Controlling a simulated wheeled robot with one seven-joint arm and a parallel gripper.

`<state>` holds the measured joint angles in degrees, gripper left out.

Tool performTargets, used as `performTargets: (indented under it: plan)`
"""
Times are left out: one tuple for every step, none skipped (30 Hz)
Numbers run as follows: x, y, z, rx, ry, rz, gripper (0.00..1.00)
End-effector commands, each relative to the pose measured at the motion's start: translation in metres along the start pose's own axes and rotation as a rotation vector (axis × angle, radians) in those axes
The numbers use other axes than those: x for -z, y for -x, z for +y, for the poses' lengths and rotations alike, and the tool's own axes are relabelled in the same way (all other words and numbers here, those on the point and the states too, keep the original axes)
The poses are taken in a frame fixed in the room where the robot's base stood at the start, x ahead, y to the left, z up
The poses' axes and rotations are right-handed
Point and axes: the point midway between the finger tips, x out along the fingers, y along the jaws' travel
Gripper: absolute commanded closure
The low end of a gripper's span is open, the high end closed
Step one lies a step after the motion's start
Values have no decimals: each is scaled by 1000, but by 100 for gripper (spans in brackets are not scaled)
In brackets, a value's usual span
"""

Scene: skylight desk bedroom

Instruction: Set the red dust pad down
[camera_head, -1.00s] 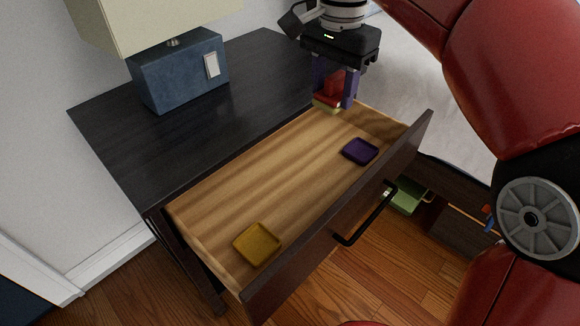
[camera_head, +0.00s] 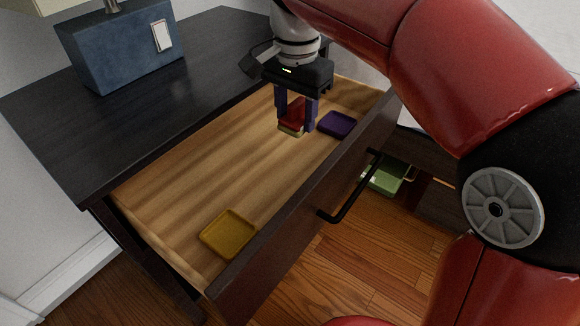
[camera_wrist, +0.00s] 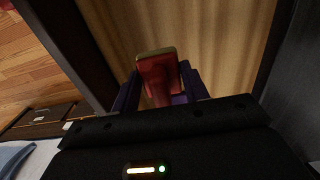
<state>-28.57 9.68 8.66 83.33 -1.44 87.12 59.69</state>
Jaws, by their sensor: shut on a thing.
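The red dust pad (camera_head: 292,123), a red block with a pale yellowish underside, is held between the purple fingers of my gripper (camera_head: 297,118). In the head view it hangs low inside the open wooden drawer (camera_head: 180,185), beside the purple tray. I cannot tell whether its underside touches the drawer floor. In the wrist view the pad (camera_wrist: 158,68) sits between both fingers, over the wood of the drawer. My gripper is shut on it and points downward.
A purple tray (camera_head: 337,124) lies right of the pad and a yellow tray (camera_head: 228,233) near the drawer's front left. The drawer front (camera_head: 290,215) has a black handle (camera_head: 350,195). A blue lamp base (camera_head: 120,48) stands on the dark top. The drawer's middle is bare.

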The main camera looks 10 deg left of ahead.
Motion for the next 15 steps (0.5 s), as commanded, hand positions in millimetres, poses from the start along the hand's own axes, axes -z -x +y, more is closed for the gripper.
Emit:
performTargets:
  plan:
    - [0,-19,1,-3,0,-2,77]
    - [-1,-27,1,-4,0,-2,77]
    - [0,-38,1,-3,0,-2,77]
    - [0,-45,1,-3,0,-2,77]
    - [0,-52,1,-3,0,-2,77]
    - [0,-61,0,-2,0,-2,77]
    - [0,-66,0,-2,0,-1,77]
    - [0,-71,0,-2,0,-1,77]
    - [0,-77,0,-1,0,-1,77]
    - [0,-80,0,-1,0,-1,77]
    - [0,-82,0,-1,0,0,77]
    - [0,-85,0,0,0,0,77]
    - [0,-86,0,0,0,0,77]
    - [0,-87,0,0,0,0,77]
    - [0,-90,0,0,0,0,77]
